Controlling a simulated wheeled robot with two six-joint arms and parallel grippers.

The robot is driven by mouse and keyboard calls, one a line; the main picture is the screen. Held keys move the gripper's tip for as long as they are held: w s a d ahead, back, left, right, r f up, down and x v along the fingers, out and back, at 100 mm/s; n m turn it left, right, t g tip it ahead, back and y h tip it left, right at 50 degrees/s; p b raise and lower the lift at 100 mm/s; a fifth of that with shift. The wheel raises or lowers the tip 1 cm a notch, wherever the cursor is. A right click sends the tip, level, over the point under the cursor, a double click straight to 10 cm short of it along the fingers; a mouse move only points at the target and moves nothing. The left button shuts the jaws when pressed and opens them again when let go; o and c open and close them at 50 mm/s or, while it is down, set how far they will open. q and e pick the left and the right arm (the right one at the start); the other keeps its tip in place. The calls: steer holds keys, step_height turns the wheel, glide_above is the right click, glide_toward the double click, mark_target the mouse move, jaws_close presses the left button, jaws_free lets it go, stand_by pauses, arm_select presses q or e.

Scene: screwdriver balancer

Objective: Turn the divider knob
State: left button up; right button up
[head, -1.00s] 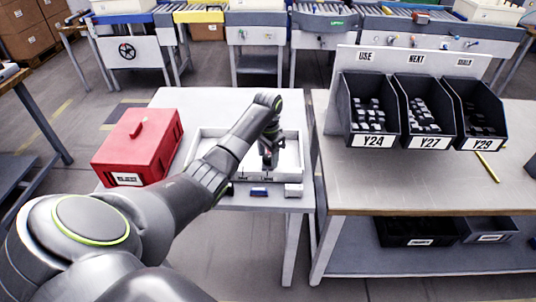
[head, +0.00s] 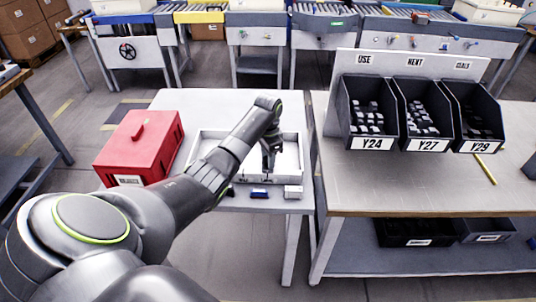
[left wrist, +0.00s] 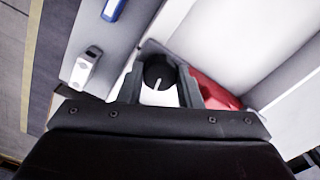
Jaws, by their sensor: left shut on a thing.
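The black round divider knob (left wrist: 158,71) has a white pointer line and shows between my fingers in the left wrist view. My left gripper (left wrist: 160,88) is shut on it, one finger on each side. In the head view my left gripper (head: 268,172) points down at the front part of the white tray (head: 211,145), and the knob cannot be made out there. A red part (left wrist: 213,90) lies beside the right finger in the left wrist view, partly hidden. My right gripper is not in view.
A black, a blue (head: 259,193) and a whitish block (head: 293,191) sit along the table's front edge. A red box (head: 138,148) stands left of the tray. The right bench (head: 400,190) carries labelled black bins (head: 424,115).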

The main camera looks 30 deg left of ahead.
arm_select(q)
steer(key=m+p, duration=0.1)
steer(key=m, duration=0.1)
steer(key=shift+r+m+p, duration=0.2)
steer(key=shift+m+p, duration=0.15)
steer(key=shift+m, duration=0.05)
steer(key=m+p, duration=0.1)
steer(key=m, duration=0.1)
steer(key=shift+m, duration=0.4)
steer(key=m+p, duration=0.1)
steer(key=m, duration=0.4)
steer(key=shift+f+p, duration=0.1)
steer(key=shift+p, duration=0.25)
steer(key=m, duration=0.4)
steer(key=shift+m, duration=0.4)
steer(key=m, duration=0.5)
steer(key=shift+p, duration=0.3)
steer(key=shift+m, duration=0.3)
steer(key=o, duration=1)
steer(key=shift+c, duration=0.2)
